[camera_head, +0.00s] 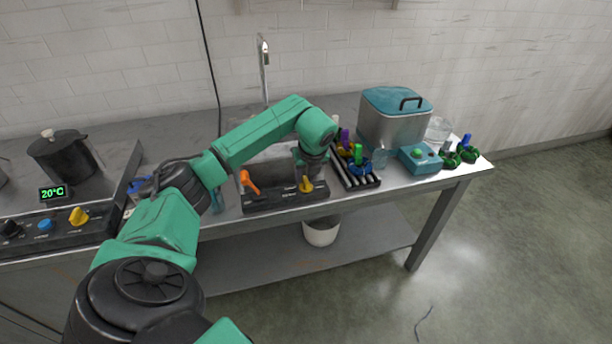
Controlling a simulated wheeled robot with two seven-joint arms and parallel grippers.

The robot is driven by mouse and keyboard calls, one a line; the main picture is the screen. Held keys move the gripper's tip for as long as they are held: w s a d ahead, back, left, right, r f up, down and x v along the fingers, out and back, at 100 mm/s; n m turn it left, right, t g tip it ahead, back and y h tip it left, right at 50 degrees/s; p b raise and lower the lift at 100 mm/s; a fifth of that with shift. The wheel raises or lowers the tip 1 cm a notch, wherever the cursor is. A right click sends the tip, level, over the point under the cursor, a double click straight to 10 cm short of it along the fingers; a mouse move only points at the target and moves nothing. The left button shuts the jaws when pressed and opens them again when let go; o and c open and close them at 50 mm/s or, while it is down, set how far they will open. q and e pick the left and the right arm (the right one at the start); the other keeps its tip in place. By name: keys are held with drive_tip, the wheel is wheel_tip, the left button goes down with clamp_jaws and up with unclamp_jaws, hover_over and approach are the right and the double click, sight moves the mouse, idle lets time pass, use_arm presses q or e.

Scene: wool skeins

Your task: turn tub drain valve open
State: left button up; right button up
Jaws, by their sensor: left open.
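A dark panel (284,200) at the front of the grey tub (262,158) carries an orange lever (249,182) on its left and a yellow handle (306,186) on its right. The panel labels are too small to read, so I cannot tell for certain which one is the drain valve. My left arm reaches over the tub, and my left gripper (303,173) points down right at the yellow handle. It is open, with its fingers partly hidden by the wrist; I cannot tell if they touch the handle. My right gripper is out of view.
Right of the panel stands a black rack (356,176) with colored skeins. Beyond are a steel container (392,125) with a teal lid, a teal box (419,159) and green holders (459,155). A tap (264,65) rises behind; a black pot (64,157) stands left.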

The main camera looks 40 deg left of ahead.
use_arm(q)
drive_tip(key=shift+x, duration=0.9)
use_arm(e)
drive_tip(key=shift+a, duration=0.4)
use_arm(q)
drive_tip(key=shift+d, duration=0.1)
clamp_jaws()
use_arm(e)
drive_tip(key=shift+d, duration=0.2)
